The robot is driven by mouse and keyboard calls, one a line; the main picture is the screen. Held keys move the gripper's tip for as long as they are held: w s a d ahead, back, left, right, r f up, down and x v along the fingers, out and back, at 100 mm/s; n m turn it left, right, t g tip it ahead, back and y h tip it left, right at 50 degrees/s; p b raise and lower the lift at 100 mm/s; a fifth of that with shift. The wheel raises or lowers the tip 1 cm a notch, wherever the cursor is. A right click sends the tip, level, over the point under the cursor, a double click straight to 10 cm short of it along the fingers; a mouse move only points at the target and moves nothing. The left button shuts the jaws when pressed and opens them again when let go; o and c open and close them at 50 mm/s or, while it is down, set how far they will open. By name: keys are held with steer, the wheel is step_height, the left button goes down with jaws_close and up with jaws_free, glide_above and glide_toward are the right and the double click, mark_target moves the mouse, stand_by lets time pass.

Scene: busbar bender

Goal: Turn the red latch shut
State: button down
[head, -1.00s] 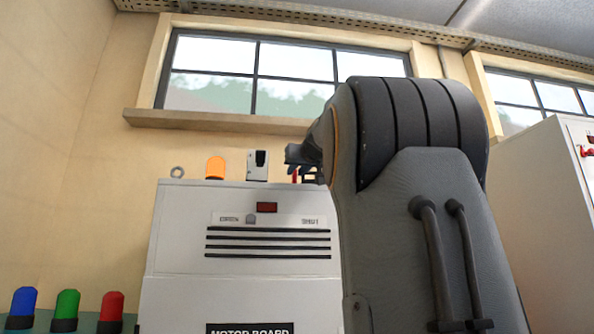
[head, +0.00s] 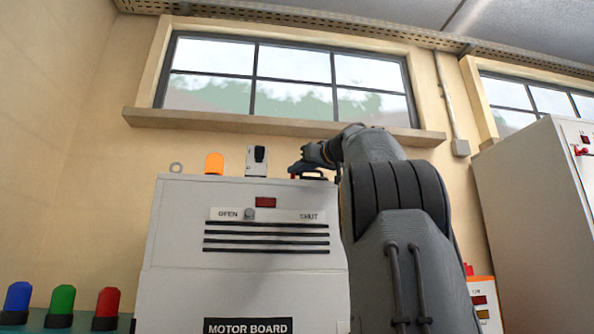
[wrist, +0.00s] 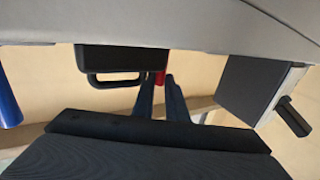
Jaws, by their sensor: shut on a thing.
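My gripper (head: 297,168) reaches in from the right, low over the cabinet top. In the wrist view its two fingers (wrist: 160,82) are shut on the red latch. The fingers and arm hide much of the latch, so its angle is unclear.
An orange lamp (head: 214,163), a grey ring (head: 176,167) and a black-and-white device (head: 257,160) stand on the cabinet top, left of my gripper. Blue, green and red lamps (head: 107,305) are at lower left. A tall pale cabinet (head: 520,220) stands at right.

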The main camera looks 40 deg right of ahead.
stand_by(0.3)
steer(key=c, duration=1.8)
jaws_free()
steer(key=shift+o, duration=0.2)
steer(key=shift+d+f, duration=0.1)
steer(key=shift+s, duration=0.1)
